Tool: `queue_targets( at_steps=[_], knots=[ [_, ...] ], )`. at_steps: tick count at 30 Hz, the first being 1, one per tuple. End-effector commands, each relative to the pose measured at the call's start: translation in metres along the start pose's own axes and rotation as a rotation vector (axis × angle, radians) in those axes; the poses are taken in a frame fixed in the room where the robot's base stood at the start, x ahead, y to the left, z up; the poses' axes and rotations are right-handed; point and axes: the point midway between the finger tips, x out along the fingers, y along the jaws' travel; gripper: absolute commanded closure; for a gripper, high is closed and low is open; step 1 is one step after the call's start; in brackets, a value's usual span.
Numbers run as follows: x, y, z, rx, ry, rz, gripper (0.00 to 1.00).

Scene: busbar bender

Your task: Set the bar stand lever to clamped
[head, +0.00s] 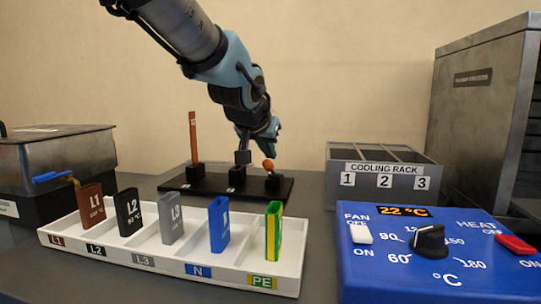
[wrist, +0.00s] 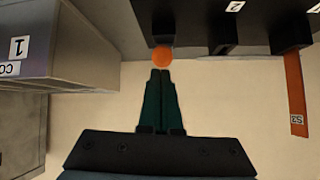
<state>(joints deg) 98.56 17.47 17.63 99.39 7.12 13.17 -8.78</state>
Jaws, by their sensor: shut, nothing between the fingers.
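The bar stand (head: 213,188) is a low black base with black blocks, behind the white tray. An orange ball knob, the end of the stand's lever (head: 268,164), shows at its right block; the lever's arm is hard to make out. A copper-coloured bar (head: 193,138) stands upright in the left block. In the wrist view, the knob (wrist: 162,57) lies just beyond the fingertips of my gripper (wrist: 160,73), which is shut and empty. The copper bar, marked S3, is at the right there (wrist: 295,85). In the head view my gripper (head: 272,133) is just above the knob.
A white tray (head: 170,266) with several labelled coloured pieces stands in front of the stand. A grey cooling rack (head: 385,182) is to its right, with a blue heater control box (head: 430,265) in front. A metal box (head: 60,160) stands at left.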

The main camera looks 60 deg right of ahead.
Motion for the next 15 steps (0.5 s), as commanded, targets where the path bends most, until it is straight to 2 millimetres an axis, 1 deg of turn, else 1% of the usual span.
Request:
queue_targets(
  at_steps=[1,6,15],
  knots=[
    [0.001,0.001,0.006,0.0,0.001,0.001,1.0],
    [0.001,0.003,0.014,0.001,-0.002,0.001,1.0],
    [0.002,0.004,0.023,0.001,-0.014,0.0,1.0]
  ],
)
